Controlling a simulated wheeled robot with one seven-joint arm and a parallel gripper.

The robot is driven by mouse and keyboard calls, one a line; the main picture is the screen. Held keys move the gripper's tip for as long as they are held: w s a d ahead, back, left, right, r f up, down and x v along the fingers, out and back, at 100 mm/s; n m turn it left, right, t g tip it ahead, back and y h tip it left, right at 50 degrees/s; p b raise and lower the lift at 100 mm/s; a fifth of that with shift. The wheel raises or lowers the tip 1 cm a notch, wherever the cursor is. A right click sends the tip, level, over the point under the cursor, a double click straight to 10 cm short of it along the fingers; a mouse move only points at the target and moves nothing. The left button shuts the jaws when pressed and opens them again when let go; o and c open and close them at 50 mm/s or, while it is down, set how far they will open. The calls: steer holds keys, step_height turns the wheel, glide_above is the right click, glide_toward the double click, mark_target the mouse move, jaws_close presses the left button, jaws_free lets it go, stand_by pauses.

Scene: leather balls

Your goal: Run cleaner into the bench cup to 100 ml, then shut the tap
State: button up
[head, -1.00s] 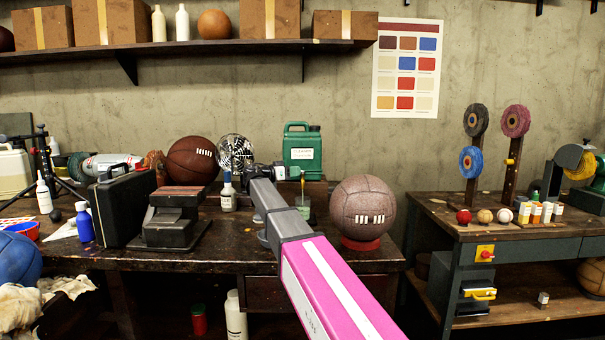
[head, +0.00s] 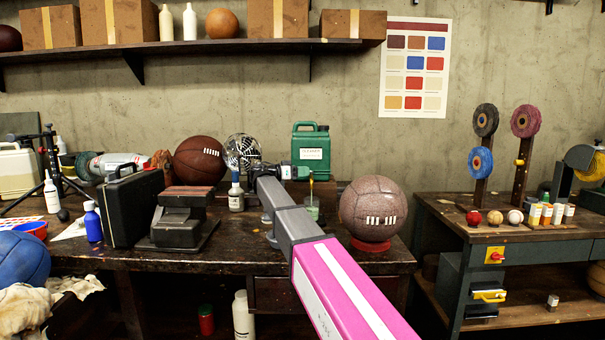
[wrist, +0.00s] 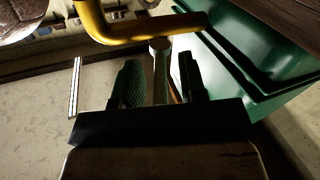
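The green cleaner jug (head: 311,152) stands at the back of the dark workbench (head: 100,255); its green side also fills the right of the wrist view (wrist: 285,60). A yellow spout (wrist: 150,30) crosses the top of the wrist view. A pale stem with a round end (wrist: 160,70), which looks like the tap's lever, stands between my fingers. My gripper (wrist: 159,64) is open, with a gap visible on both sides of the stem. The small bench cup (head: 312,208) is below the spout and looks greenish inside. Its level is too small to read.
A speckled ball on a red ring (head: 373,210) stands just right of the cup. A black case (head: 130,207) is farther left.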

steer(key=v, duration=1)
steer(key=shift+a, duration=0.35)
steer(key=shift+s, duration=0.1)
steer(key=shift+c, duration=0.3)
